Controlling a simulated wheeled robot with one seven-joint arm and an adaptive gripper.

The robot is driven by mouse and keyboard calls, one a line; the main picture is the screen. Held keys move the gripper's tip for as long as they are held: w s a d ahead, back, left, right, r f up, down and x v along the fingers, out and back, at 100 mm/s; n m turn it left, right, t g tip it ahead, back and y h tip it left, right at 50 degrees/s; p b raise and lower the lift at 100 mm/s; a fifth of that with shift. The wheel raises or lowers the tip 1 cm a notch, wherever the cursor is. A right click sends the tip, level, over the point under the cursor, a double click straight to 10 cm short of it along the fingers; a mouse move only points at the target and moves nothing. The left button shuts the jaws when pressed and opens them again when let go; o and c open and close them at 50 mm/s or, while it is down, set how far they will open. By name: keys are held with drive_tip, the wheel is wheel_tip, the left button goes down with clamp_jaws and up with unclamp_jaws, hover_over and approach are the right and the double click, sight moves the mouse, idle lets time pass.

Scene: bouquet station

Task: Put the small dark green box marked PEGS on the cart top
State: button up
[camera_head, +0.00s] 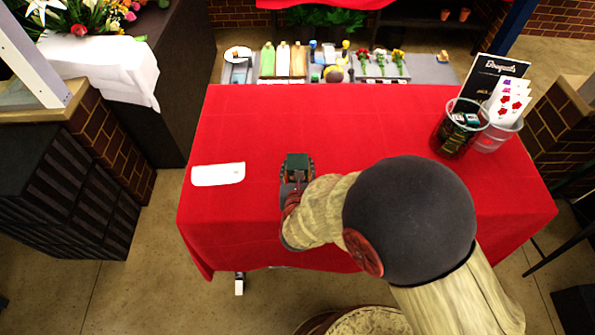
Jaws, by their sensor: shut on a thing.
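The small dark green box (298,160) is at the tip of my gripper (297,175), over the middle of a red cloth-covered top (330,120). My gripper is shut on the box, with the fingers at its sides. I cannot read a PEGS mark from here. I cannot tell whether the box touches the cloth or hangs just above it. My arm covers the lower right part of the red top. Which surface is the cart top is not clear; a caster-like foot (240,285) shows below the red cloth's front edge.
A white card (218,174) lies on the cloth left of the box. Two clear tubs (459,127) with cards stand at the back right. Behind is a grey surface (437,73) with flowers and tools. A dark counter (183,75) stands left. The cloth's back middle is clear.

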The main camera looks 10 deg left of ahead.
drive_tip(key=shift+f, duration=0.85)
drive_tip(key=shift+f, duration=0.1)
drive_tip(key=shift+f+b, duration=0.15)
drive_tip(key=shift+b, duration=0.15)
drive_tip(key=o, duration=1.2)
drive_tip(key=shift+s+r+p, duration=0.1)
drive_tip(key=shift+r+p, duration=0.2)
drive_tip(key=shift+r, duration=0.05)
drive_tip(key=p+v, duration=0.1)
drive_tip(key=v, duration=1.1)
drive_tip(key=shift+f+p, duration=0.1)
drive_tip(key=shift+p, duration=0.2)
